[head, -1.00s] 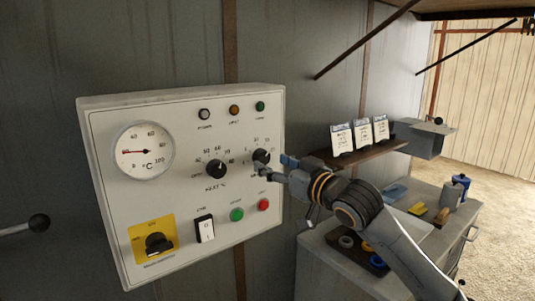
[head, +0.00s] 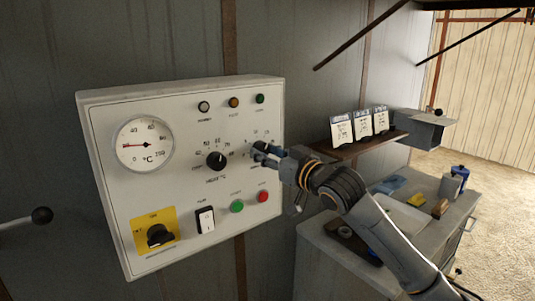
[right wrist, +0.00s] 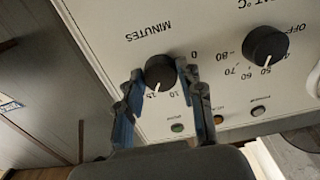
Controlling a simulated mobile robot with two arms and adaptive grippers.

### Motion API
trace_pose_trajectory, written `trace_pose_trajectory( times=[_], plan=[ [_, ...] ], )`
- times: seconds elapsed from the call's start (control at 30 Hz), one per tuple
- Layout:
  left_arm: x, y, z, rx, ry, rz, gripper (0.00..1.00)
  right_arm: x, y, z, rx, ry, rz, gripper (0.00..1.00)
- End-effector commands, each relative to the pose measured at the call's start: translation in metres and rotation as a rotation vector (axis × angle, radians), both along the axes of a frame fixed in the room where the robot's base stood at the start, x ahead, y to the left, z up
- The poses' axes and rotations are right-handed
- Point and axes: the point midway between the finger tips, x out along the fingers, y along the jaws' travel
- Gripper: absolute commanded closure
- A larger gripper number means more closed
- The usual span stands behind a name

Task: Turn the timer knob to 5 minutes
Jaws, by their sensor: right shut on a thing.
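The timer knob (head: 259,147) is black and round, on the right side of a white control panel (head: 180,255). The 5 mark is hidden in the wrist view. My left gripper is not in view.
A temperature knob (head: 216,161) sits left of the timer knob, with a round gauge (head: 145,143) beyond it. Green (head: 237,206) and red (head: 262,196) buttons are below. A shelf (head: 345,148) with cards and a grey cabinet (head: 330,262) stand at the right.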

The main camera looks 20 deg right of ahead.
Motion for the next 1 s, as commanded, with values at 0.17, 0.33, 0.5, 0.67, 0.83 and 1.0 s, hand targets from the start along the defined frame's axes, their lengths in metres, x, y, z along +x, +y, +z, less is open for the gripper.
trace_pose_trajectory(
  times=[0.17, 0.33, 0.5, 0.67, 0.83, 1.0],
  plan=[
    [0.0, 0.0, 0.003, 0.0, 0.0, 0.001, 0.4, 0.0, 0.0, 0.001, -0.026, -0.01, 0.0, 0.94],
    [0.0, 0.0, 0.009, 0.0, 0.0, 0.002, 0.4, 0.0, -0.001, 0.002, -0.101, -0.036, -0.001, 0.94],
    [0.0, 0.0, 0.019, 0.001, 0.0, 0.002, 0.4, 0.0, -0.001, 0.003, -0.221, -0.078, -0.001, 0.94],
    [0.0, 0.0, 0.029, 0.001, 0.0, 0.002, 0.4, 0.001, -0.001, 0.003, -0.362, -0.129, -0.001, 0.94],
    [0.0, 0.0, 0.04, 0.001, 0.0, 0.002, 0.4, 0.001, -0.002, 0.003, -0.515, -0.184, -0.001, 0.94],
    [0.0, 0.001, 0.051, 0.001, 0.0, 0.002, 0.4, 0.001, -0.002, 0.003, -0.668, -0.24, -0.001, 0.94]
  ],
)
